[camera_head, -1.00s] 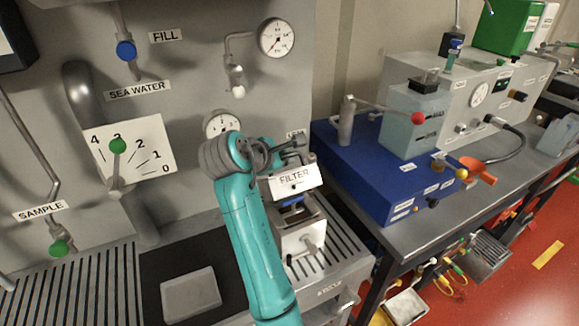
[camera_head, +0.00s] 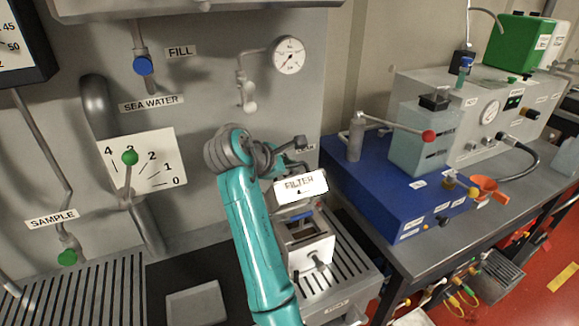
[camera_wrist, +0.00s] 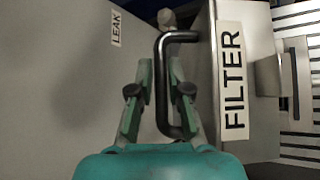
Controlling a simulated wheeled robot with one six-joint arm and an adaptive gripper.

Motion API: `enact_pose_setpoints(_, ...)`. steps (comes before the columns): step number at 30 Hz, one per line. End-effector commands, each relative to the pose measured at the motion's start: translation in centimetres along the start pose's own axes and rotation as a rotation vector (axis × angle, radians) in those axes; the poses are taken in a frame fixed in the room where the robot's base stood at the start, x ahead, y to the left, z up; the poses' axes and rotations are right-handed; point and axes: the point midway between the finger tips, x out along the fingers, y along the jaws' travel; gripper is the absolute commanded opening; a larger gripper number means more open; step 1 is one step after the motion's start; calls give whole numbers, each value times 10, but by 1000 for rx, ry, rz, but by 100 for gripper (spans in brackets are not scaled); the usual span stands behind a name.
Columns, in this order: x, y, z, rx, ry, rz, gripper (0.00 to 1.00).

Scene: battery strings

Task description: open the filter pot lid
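The filter pot (camera_head: 312,254) is a pale metal box on the slatted drain at the bench front. Its lid carries the FILTER label (camera_head: 300,186) and appears tilted up, with a dark opening visible below it. In the wrist view the label (camera_wrist: 232,80) is on a grey plate, with a dark bar handle (camera_wrist: 161,48) beside it. My gripper (camera_wrist: 161,72) has its two green fingers on either side of the handle's long bar, with gaps showing, so it looks open. In the head view my gripper (camera_head: 287,154) is behind the label, its fingertips partly hidden.
The grey panel behind carries a gauge (camera_head: 289,56), valves and a green-knobbed lever (camera_head: 130,158). A blue box (camera_head: 400,205) with a red-knobbed lever (camera_head: 428,136) stands close on the right. A shallow tray (camera_head: 197,303) lies at front left.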

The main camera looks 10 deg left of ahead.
Motion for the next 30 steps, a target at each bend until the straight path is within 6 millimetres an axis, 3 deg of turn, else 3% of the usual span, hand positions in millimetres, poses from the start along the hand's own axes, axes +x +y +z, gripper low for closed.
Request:
enact_pose_setpoints(14,-9,0,-1,0,1,2,23)
enact_pose_setpoints(30,-103,1,-1,1,1,3,23)
